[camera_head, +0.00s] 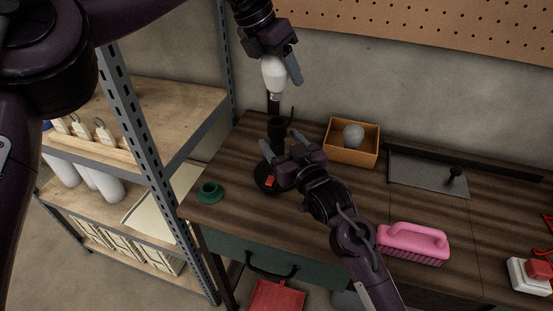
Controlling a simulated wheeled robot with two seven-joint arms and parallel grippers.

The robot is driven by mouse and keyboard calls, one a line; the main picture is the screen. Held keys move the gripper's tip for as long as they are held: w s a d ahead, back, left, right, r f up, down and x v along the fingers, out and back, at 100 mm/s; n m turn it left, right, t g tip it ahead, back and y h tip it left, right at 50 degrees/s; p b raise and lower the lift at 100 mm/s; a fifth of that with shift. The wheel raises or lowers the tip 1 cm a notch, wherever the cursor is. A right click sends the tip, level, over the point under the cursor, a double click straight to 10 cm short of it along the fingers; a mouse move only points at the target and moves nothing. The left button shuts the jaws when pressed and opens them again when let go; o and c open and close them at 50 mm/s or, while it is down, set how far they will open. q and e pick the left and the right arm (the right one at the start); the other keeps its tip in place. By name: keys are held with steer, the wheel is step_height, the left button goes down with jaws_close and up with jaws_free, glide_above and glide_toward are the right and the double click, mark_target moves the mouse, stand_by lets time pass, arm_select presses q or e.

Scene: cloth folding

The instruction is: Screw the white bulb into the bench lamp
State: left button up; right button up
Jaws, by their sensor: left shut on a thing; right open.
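The white bulb (274,74) is held in my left gripper (280,72), which is shut on it. Its metal screw end points down, above the lamp's upright black socket. The black bench lamp (278,128) stands near the back left of the workbench, on a round base with a red patch (270,181). The bulb and the socket look apart in the picture. My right gripper (279,150) is open, with its fingers close to the lamp's stem below the socket. It hides part of the stem and base, and I cannot tell whether it touches them.
An orange box (342,157) with a greyish bulb (353,133) stands right of the lamp. A green ring-like piece (210,193) lies at the bench's left edge. A metal shelf post (150,160) stands left of the bench.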

jaws_close()
arm_select(q)
steer(key=shift+w+d+f, duration=0.1)
steer(key=shift+f, duration=2.3)
steer(key=shift+f, duration=0.85)
steer(key=shift+f, duration=0.6)
